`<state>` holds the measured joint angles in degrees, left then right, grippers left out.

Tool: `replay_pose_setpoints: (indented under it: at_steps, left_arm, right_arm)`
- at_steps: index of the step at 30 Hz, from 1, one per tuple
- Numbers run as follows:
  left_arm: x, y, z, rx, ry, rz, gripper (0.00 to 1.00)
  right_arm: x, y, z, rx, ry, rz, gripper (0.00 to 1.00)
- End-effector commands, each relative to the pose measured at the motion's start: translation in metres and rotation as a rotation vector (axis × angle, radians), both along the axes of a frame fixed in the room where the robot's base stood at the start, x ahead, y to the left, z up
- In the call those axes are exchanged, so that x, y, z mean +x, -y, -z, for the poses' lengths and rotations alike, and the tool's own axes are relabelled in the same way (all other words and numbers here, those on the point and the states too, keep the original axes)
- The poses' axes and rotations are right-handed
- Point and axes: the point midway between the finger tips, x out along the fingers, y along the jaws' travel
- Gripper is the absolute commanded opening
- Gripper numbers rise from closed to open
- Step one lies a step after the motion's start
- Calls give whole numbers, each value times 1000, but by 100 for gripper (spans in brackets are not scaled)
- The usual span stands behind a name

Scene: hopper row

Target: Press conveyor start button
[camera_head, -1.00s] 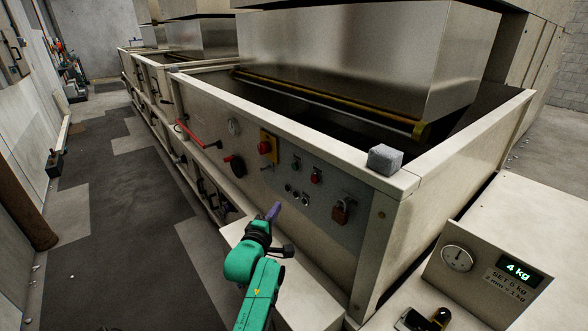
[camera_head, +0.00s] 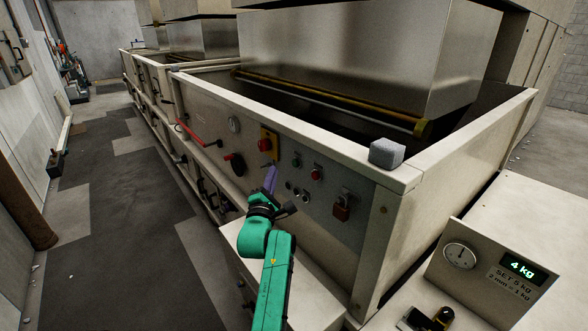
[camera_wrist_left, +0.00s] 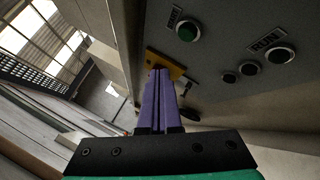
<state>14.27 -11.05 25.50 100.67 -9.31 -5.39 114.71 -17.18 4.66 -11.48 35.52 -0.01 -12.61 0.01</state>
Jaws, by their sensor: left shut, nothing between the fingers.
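The green button (camera_head: 297,162) sits on the grey control panel of the hopper's front wall; it also shows in the left wrist view (camera_wrist_left: 187,32), with a small label beside it. My left gripper (camera_head: 271,172), with purple fingers, is shut and empty. It is in front of the panel, left of the green button and just below the red mushroom button (camera_head: 265,145) on its yellow plate. In the left wrist view the shut fingertips (camera_wrist_left: 158,74) overlap the yellow plate (camera_wrist_left: 174,68). Whether they touch the panel I cannot tell. My right gripper is not in view.
A red button (camera_head: 316,173) and small dark knobs sit beside the green one. A padlock (camera_head: 341,208) hangs further right. A black rotary handle (camera_head: 236,164) is to the left. A grey block (camera_head: 387,153) lies on the hopper rim. A scale display (camera_head: 520,269) reads 4 kg.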

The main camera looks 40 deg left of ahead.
Motion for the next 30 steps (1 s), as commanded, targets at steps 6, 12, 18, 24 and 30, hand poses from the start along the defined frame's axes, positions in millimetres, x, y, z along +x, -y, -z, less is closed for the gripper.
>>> replay_pose_setpoints:
  at_steps: [6, 12, 18, 24, 30]
  left_arm:
    - [30, 9, 2, -3, 1, 1, 0]
    - [42, 13, 0, 0, 1, 1, 0]
    - [43, 13, -1, 0, 0, 1, 0]
    - [43, 13, 0, 0, 0, 1, 0]
    - [43, 13, 0, 0, 0, 1, 0]
  right_arm:
    - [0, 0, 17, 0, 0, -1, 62]
    - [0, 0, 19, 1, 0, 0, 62]
    - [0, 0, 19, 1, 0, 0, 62]
    - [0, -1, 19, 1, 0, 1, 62]
    - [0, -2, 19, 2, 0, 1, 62]
